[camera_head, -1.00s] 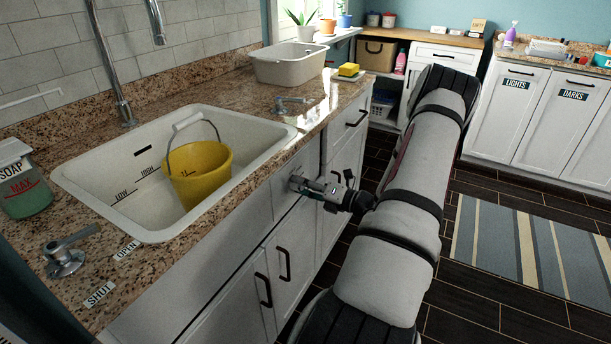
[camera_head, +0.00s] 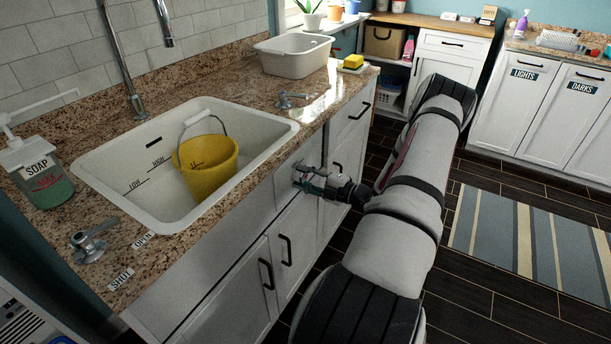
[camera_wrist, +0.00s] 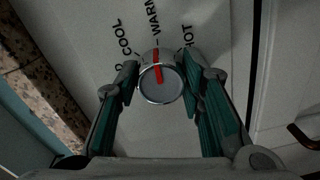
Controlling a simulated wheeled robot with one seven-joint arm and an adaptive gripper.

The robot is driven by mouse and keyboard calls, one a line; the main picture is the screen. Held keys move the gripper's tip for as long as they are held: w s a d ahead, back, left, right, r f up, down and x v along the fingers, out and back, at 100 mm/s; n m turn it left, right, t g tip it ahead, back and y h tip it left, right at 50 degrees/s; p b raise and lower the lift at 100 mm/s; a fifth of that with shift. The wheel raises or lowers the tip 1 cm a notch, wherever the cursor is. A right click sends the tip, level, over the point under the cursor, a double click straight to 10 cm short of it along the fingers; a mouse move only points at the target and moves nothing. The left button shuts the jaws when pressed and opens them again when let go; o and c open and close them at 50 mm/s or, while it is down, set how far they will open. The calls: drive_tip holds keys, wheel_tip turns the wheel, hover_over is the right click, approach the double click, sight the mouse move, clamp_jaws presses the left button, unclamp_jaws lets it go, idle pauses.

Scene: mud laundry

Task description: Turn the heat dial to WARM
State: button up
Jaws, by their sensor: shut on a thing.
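The heat dial (camera_wrist: 161,86) is a round grey knob with a red pointer on the pale cabinet front. In the wrist view its pointer runs up to the WARM mark (camera_wrist: 153,14), between COOL (camera_wrist: 118,38) and HOT (camera_wrist: 187,33). My gripper (camera_wrist: 158,77) is shut on the dial, one finger on each side. In the head view my gripper (camera_head: 311,181) is at the cabinet front below the counter edge, and the dial is hidden there.
The granite counter (camera_head: 238,170) overhangs close above my gripper. The white sink (camera_head: 120,190) holds a yellow bucket (camera_head: 209,168). Cabinet doors with black handles (camera_head: 286,250) lie below. Dark floor and a striped rug (camera_head: 530,240) are at the right.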

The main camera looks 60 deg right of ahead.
drive_tip(key=shift+m, duration=0.6)
drive_tip(key=o, duration=1.1)
drive_tip(key=shift+o, duration=0.2)
drive_tip(key=s+d, duration=0.1)
drive_tip(key=s, duration=1.1)
drive_tip(key=shift+r, duration=0.15)
